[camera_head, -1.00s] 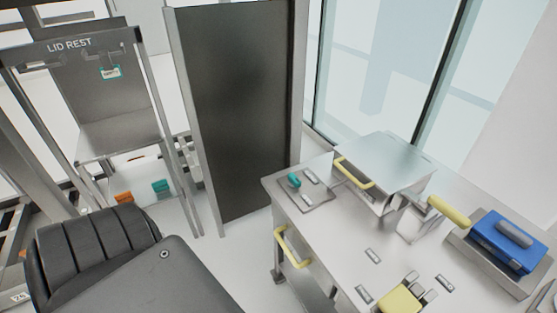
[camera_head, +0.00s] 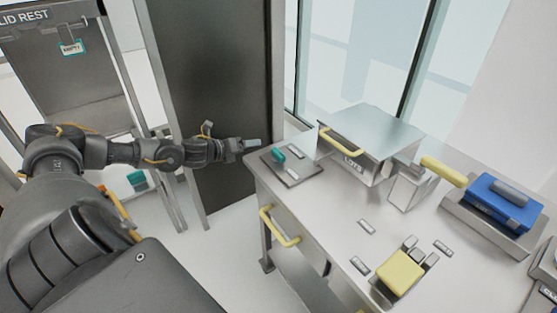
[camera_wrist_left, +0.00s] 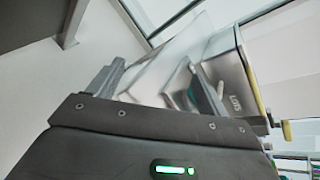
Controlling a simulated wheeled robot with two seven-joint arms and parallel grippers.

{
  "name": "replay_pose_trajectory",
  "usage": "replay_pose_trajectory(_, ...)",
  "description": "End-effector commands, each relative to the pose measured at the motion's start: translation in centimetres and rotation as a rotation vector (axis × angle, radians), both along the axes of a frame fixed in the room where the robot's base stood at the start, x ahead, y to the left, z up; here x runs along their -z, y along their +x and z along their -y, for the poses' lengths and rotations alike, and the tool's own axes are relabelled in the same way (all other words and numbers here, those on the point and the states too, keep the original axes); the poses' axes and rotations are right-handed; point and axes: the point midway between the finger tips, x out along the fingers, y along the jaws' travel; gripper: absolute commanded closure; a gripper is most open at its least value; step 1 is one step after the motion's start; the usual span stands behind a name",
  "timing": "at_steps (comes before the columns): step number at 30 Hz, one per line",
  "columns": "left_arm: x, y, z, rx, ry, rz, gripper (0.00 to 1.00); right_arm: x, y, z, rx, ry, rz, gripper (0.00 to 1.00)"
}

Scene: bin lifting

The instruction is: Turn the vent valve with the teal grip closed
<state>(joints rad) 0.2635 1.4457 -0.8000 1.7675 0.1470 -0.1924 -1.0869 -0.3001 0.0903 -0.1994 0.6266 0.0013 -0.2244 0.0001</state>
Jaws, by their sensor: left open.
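The teal grip (camera_head: 278,154) of the vent valve stands on a small grey plate (camera_head: 292,168) at the table's far left corner. In the head view my left arm reaches in from the left, and my left gripper (camera_head: 252,143) is just left of the teal grip, apart from it. In the left wrist view the fingers of my left gripper (camera_wrist_left: 155,85) are spread with nothing held between them. My right gripper is not in view.
A steel box (camera_head: 365,155) with a yellow handle stands right of the valve plate. A blue case (camera_head: 500,205) and a yellow block (camera_head: 400,272) are farther right on the table (camera_head: 330,215). A dark panel (camera_head: 215,70) stands behind my left arm. A drawer has a yellow handle (camera_head: 278,228).

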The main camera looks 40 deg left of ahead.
Motion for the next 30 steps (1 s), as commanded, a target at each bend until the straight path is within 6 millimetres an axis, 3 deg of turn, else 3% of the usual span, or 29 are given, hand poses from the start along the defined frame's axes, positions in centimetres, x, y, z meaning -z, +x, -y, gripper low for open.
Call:
replay_pose_trajectory(1, -0.4, -0.8, 1.8, 0.088, 0.103, 0.007, 0.22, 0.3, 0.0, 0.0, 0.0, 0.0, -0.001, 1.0)
replay_pose_trajectory(6, -2.9, -3.2, 5.8, 0.319, 0.411, 0.064, 0.22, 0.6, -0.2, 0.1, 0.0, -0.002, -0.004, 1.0)
replay_pose_trajectory(10, -3.7, -4.5, 7.5, 0.414, 0.54, 0.093, 0.22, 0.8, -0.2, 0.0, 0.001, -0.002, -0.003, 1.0)
replay_pose_trajectory(16, -4.1, -4.9, 8.1, 0.45, 0.592, 0.109, 0.22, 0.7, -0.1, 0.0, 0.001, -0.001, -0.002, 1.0)
replay_pose_trajectory(23, -3.6, -3.4, 8.5, 0.445, 0.589, 0.111, 0.22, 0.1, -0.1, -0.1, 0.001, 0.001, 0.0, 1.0)
replay_pose_trajectory(30, -2.2, 0.4, 9.7, 0.445, 0.586, 0.111, 0.22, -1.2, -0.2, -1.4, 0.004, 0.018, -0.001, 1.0)
